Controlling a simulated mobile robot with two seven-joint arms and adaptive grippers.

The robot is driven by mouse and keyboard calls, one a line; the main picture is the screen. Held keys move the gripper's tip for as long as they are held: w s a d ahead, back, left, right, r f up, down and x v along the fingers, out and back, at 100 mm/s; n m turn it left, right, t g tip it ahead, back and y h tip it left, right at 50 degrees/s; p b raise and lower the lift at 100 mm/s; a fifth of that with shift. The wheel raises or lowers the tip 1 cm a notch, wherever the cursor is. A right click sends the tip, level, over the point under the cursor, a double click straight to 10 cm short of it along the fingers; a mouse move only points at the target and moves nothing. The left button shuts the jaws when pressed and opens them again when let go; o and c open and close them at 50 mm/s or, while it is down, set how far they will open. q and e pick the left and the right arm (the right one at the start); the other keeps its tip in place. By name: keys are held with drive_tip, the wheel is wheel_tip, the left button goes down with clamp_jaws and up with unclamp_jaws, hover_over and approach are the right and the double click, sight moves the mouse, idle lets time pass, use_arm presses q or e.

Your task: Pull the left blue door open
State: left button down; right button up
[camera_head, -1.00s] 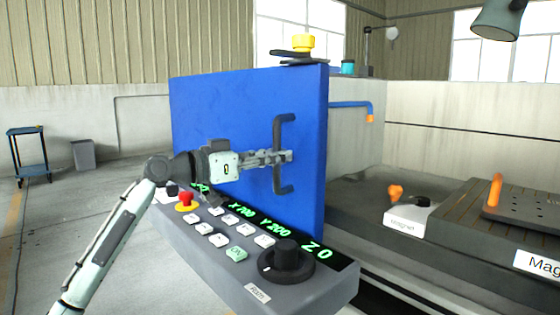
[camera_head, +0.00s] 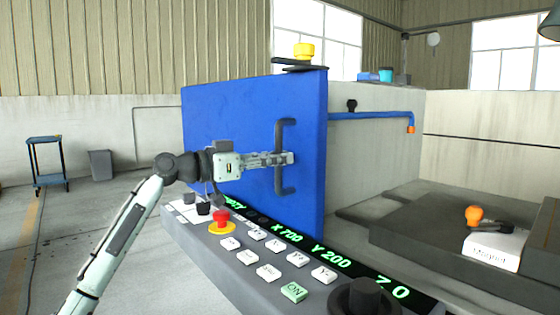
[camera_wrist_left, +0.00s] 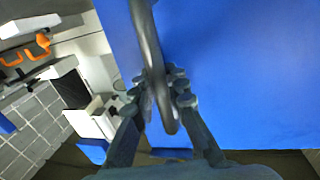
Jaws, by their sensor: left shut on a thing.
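The left blue door (camera_head: 232,120) stands upright behind the control panel in the head view. A dark grey C-shaped handle (camera_head: 281,182) is fixed near its right edge. My left gripper (camera_head: 288,158) is shut on the handle's upright bar, its arm coming in from the left. In the left wrist view the handle (camera_wrist_left: 150,45) runs down between the two fingers of the gripper (camera_wrist_left: 164,92), with the blue door (camera_wrist_left: 240,80) behind it. My right gripper is not in view.
A control panel (camera_head: 262,285) with buttons, a red stop knob (camera_head: 221,216) and a green readout lies in front of the door. A blue pipe (camera_head: 365,115) with an orange tip is right of it. A white magnet box (camera_head: 495,250) sits on the machine bed. Open floor lies left.

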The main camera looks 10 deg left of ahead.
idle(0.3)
use_arm(q)
drive_tip(key=c, duration=1.5)
unclamp_jaws()
drive_tip(key=v, duration=1.2)
drive_tip(key=shift+a, duration=0.1)
